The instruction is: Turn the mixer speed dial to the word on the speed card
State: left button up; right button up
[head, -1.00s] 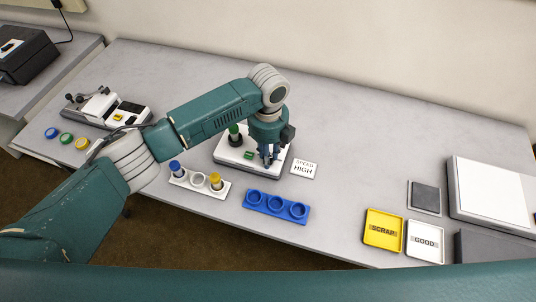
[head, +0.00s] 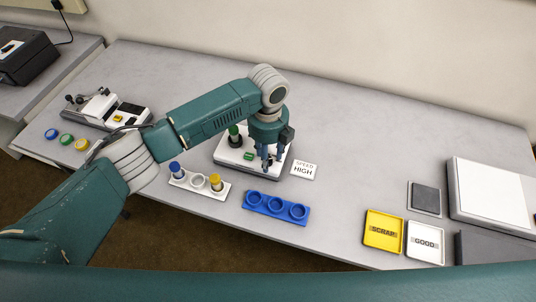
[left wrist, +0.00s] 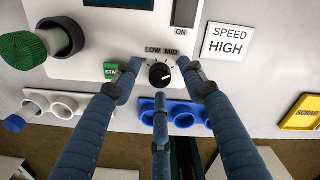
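The mixer (head: 228,153) is a white box with a green-capped tube. In the left wrist view its black speed dial (left wrist: 161,74) has a white pointer mark, and the words LOW and MID show above it. Any label further right is hidden behind a finger. The speed card (head: 303,169) beside the mixer reads SPEED HIGH, also in the left wrist view (left wrist: 228,42). My left gripper (head: 268,163) is over the dial, pointing down. Its three fingers (left wrist: 160,72) are spread around the dial with visible gaps, so it is open. My right gripper is not in view.
A blue three-hole rack (head: 276,207) and a white rack (head: 198,184) with blue- and yellow-capped tubes stand in front of the mixer. A yellow SCRAP tray (head: 383,230) and a white GOOD tray (head: 425,242) lie to the right. The table behind the card is clear.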

pick_arm(q)
notch_tip(320, 180, up, 12)
dwell(0.6)
